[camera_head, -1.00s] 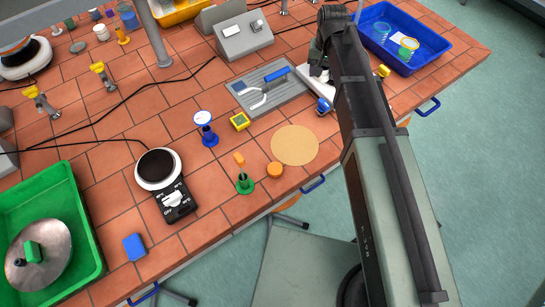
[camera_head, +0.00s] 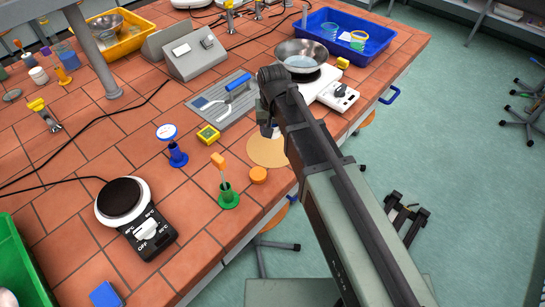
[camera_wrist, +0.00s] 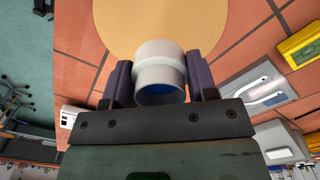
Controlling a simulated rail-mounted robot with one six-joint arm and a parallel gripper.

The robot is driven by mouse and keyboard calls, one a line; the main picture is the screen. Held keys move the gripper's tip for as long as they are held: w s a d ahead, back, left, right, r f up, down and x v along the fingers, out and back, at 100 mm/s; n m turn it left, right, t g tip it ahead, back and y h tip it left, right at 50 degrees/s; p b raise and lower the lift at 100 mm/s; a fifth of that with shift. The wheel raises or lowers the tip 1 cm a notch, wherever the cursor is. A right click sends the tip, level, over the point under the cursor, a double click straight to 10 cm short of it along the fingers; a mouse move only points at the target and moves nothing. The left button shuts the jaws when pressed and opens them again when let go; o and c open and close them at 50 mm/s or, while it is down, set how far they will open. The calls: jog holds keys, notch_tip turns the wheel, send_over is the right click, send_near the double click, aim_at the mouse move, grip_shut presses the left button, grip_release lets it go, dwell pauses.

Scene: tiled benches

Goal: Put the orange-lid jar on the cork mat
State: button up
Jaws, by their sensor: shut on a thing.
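My gripper (camera_wrist: 160,78) is shut on a white cylinder (camera_wrist: 160,65) with a blue inside, seen end-on in the wrist view. No orange lid shows on it. The round tan cork mat (camera_head: 264,154) lies near the bench's front edge and also shows behind the held piece in the wrist view (camera_wrist: 155,22).
A green stand with an orange-topped stick (camera_head: 228,194) is left of the orange piece. A blue stand (camera_head: 176,152), a yellow box (camera_head: 208,135) and a grey tray (camera_head: 225,102) lie near. A hotplate bears a steel bowl (camera_head: 302,52) behind my arm.

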aim_at(273, 147)
notch_tip(273, 147, down, 7)
jog(key=b, duration=0.4)
jog(key=shift+r+b, duration=0.2)
jog(key=shift+b, duration=0.15)
jog(key=shift+r, duration=0.3)
jog(key=shift+f, duration=0.25)
jog(key=o, duration=0.9)
jog(key=shift+r, duration=0.1)
jog(key=shift+o, duration=0.2)
